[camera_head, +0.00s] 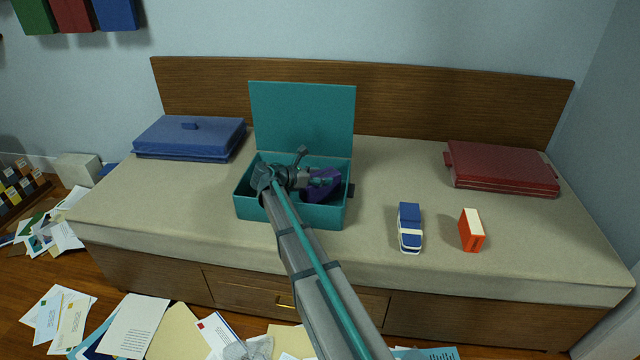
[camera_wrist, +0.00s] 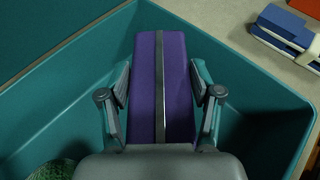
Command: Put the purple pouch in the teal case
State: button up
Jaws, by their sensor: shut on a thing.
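The teal case (camera_head: 292,218) stands open on the bench, its lid (camera_head: 302,115) upright at the back. My gripper (camera_head: 312,179) is over the case and shut on the purple pouch (camera_head: 322,187). In the wrist view the purple pouch (camera_wrist: 162,85) lies between my two fingers (camera_wrist: 162,100), with a grey strip along its middle. The teal walls (camera_wrist: 245,95) of the case surround it there. I cannot tell whether the pouch touches the case floor. My arm hides part of the case's front and left.
A green thing (camera_wrist: 50,170) shows at the lower left of the wrist view. A blue case (camera_head: 190,138) and a red case (camera_head: 502,170) lie shut at either side. A blue and white object (camera_head: 409,228) and an orange block (camera_head: 471,230) stand right of the teal case.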

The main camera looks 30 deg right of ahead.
jog(key=shift+f, duration=1)
jog(key=o, duration=1.3)
jog(key=shift+f, duration=0.15)
jog(key=shift+a+r, duration=0.1)
jog(key=shift+r, duration=0.1)
jog(key=p+v, duration=0.2)
jog(key=v, duration=1)
jog(key=shift+f, duration=0.1)
